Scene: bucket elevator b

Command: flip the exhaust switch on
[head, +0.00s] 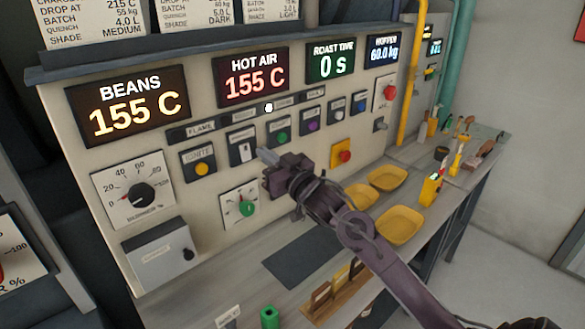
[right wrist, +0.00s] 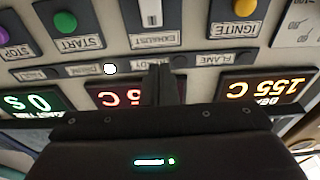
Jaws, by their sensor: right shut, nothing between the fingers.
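The exhaust switch (head: 245,152) is a white lever on a dark plate, in the panel's button row between the ignite and start buttons. It also shows upside down at the top of the right wrist view (right wrist: 151,12). Its lever position is hard to tell. My right gripper (head: 264,156) is shut and empty, its tips just right of the switch plate in the head view. In the right wrist view the closed fingers (right wrist: 160,72) point up toward the exhaust label; I cannot tell whether they touch the panel. My left gripper is not in view.
The ignite button (head: 201,169) and start button (head: 282,137) flank the switch. One white indicator lamp (head: 268,107) is lit above. Below are a green-knobbed dial (head: 246,208) and a red button on a yellow box (head: 343,155). Yellow trays (head: 400,224) stand on the bench.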

